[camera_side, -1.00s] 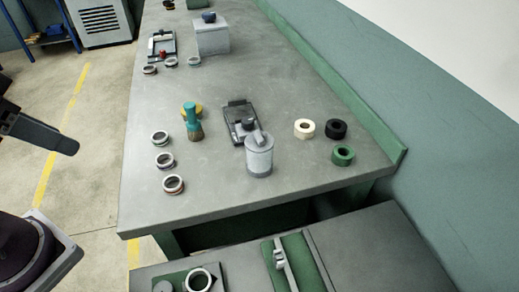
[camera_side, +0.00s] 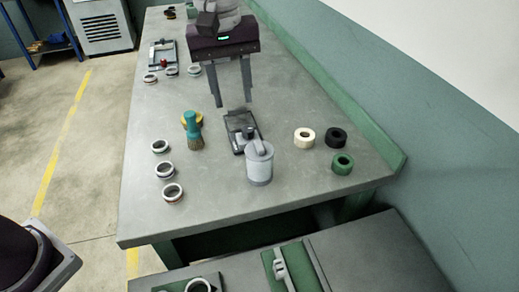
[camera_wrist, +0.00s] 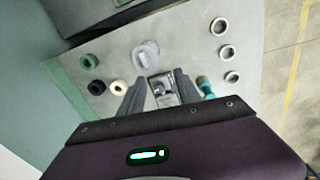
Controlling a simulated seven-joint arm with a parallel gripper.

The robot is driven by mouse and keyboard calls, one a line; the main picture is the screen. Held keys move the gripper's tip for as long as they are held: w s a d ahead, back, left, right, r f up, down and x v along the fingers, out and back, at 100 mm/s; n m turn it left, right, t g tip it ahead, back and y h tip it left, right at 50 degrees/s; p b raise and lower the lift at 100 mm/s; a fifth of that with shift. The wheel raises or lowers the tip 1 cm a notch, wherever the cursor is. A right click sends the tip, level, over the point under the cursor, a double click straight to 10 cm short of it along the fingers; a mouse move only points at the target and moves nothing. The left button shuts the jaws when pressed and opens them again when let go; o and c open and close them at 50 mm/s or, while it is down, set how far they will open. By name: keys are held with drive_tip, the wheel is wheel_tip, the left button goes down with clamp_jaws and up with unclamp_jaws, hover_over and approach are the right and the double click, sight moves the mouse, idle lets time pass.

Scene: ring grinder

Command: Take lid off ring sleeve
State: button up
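The lidded sleeve also shows in the wrist view (camera_wrist: 145,54), seen from above. My gripper (camera_side: 233,104) is open and empty, its fingers pointing down. It hangs behind and to the left of the sleeve in the side view, apart from it. In the wrist view the fingers (camera_wrist: 159,80) frame a small dark tray fixture (camera_wrist: 163,91), with the sleeve beyond their tips.
The dark fixture (camera_side: 239,145) stands just behind the sleeve. Cream (camera_side: 304,138), black (camera_side: 336,138) and green (camera_side: 342,163) rolls lie to the right. The table front between rings and sleeve is clear.

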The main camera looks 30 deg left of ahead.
drive_tip(key=n, duration=0.1)
hover_over(259, 144)
drive_tip(key=shift+g+y, duration=0.3)
drive_tip(key=shift+g, duration=0.1)
wheel_tip(259, 144, down, 6)
drive_tip(key=shift+s+f, duration=0.1)
wheel_tip(259, 144, down, 6)
drive_tip(key=shift+d+f, duration=0.1)
drive_tip(key=shift+f, duration=0.1)
drive_tip(key=shift+c, duration=0.4)
clamp_jaws()
